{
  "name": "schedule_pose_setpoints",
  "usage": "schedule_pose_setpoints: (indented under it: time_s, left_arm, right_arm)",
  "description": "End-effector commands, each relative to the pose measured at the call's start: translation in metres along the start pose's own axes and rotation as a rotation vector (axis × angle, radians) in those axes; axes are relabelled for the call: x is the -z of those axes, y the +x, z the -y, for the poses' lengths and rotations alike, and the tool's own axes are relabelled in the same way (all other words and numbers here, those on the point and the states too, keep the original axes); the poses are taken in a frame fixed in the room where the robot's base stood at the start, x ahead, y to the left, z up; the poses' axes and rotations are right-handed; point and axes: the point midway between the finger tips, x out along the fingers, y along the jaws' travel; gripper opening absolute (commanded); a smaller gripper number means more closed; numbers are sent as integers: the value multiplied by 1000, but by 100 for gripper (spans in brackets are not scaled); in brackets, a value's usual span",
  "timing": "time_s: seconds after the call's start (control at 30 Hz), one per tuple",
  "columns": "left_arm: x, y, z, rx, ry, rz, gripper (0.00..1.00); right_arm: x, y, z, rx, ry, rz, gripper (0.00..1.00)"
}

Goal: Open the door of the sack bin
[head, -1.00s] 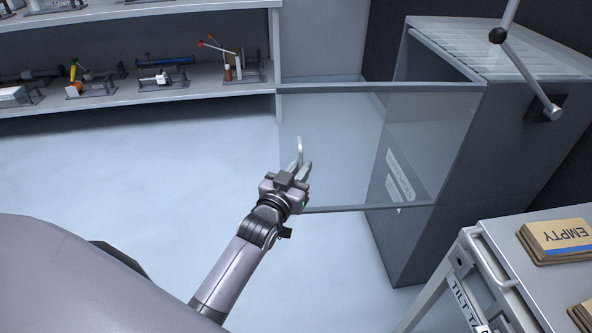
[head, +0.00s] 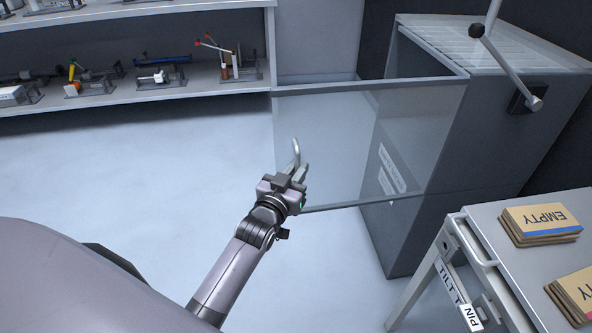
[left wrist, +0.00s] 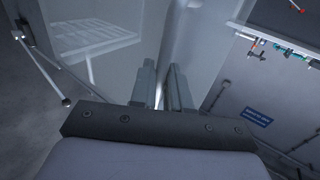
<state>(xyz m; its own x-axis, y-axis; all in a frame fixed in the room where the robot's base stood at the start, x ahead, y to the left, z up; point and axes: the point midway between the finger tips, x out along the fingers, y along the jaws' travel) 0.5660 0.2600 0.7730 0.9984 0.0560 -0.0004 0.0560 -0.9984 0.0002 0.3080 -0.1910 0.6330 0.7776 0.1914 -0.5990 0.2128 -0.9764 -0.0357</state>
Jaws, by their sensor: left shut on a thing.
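The sack bin (head: 500,130) is a tall grey cabinet at the right of the head view. Its clear, grey-framed door (head: 325,115) stands swung out from it, the free edge far to the left of the cabinet. A curved pale handle (head: 296,150) is near that free edge. My left gripper (head: 301,172) is shut on the handle, its fingers hiding the handle's lower part. In the left wrist view the two fingers (left wrist: 163,88) are close together, with a bright strip between them. My right gripper is not in view.
A shelf (head: 215,86) with several small devices stands at the back left. A table (head: 482,219) with stacks of EMPTY sacks (head: 540,219) is at the lower right. A jointed lever (head: 510,68) is on the bin's side. The floor (head: 150,170) left of the door is clear.

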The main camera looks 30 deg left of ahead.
Motion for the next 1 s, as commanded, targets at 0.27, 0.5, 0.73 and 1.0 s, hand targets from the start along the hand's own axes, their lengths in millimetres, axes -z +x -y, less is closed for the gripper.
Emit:
schedule_pose_setpoints:
  time_s: [0.27, 0.5, 0.73, 1.0]
  left_arm:
    - [2, 1, -7, -12, -3, -5, 0]
    - [2, 1, -7, -11, -2, -6, 29]
    - [2, 1, -5, -9, -1, -4, 29]
    - [0, -4, -4, -7, 0, -1, 29]
  right_arm:
    - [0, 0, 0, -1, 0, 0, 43]
    - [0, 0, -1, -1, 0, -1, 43]
    - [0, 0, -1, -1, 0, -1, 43]
    - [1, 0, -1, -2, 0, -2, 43]
